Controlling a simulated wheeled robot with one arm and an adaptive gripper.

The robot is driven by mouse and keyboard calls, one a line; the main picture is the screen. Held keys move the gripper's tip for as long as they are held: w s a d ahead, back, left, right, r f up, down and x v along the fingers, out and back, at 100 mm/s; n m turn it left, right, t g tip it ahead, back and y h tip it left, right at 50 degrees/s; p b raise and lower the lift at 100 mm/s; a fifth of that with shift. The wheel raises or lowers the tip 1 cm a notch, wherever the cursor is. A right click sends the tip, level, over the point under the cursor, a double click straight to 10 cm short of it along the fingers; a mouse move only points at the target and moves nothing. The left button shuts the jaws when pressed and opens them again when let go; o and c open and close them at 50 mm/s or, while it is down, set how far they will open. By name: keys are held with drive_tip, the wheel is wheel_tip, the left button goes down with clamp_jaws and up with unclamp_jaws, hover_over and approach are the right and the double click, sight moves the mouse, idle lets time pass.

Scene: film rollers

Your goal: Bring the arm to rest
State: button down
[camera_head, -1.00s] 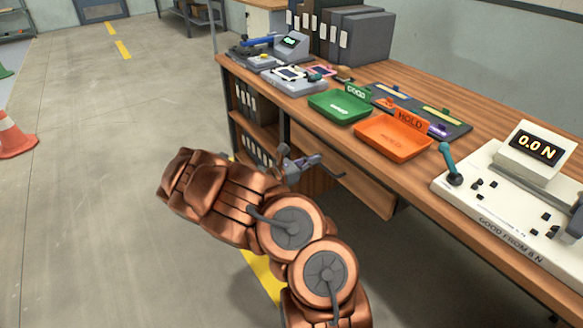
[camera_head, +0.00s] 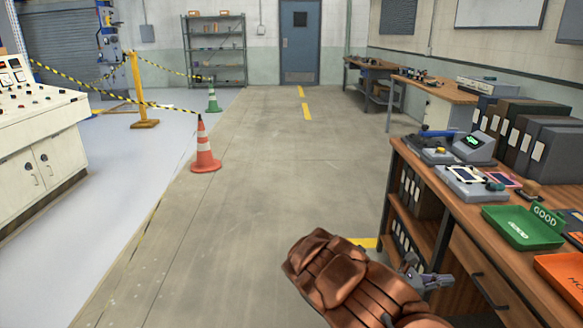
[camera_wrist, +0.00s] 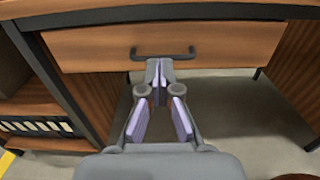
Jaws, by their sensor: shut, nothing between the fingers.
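My copper-coloured arm (camera_head: 345,280) shows at the bottom of the head view, folded low beside the workbench. My gripper (camera_head: 437,281) is at its right end, in front of the bench's drawer front. In the wrist view my gripper (camera_wrist: 159,72) points at the wooden drawer (camera_wrist: 230,45) and its black handle (camera_wrist: 190,52). The purple-padded fingers meet at the tips with nothing between them. I cannot tell whether the tips touch the handle.
The workbench (camera_head: 470,213) at right carries a green tray (camera_head: 522,228), an orange tray (camera_head: 562,275), devices and binders. Open floor (camera_head: 270,170) stretches ahead. A cone (camera_head: 203,150) and a chain barrier stand left, near a control cabinet (camera_head: 40,140).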

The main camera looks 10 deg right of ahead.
drive_tip(key=s+a+r+m+g+y, duration=0.25)
drive_tip(key=s+r+m, duration=0.2)
drive_tip(key=s, duration=0.25)
drive_tip(key=s+a+r+m+g+y, duration=0.2)
drive_tip(key=s+a+r+m+y, duration=0.15)
drive_tip(key=s+m, duration=0.3)
drive_tip(key=s+a+m+t+y, duration=0.2)
drive_tip(key=s+a+y, duration=0.2)
drive_tip(key=a, duration=0.5)
drive_tip(key=s+a+m+t+y, duration=0.15)
drive_tip(key=s+a+y, duration=0.25)
drive_tip(key=a, duration=0.6)
drive_tip(key=s+a+m+t+y, duration=0.15)
drive_tip(key=s+a+y, duration=0.3)
drive_tip(key=a, duration=0.45)
wheel_tip(320, 180, up, 23)
drive_tip(key=s+t+p, duration=0.1)
drive_tip(key=p, duration=2.1)
drive_tip(key=shift+s+f+h, duration=0.2)
drive_tip(key=shift+h, duration=0.25)
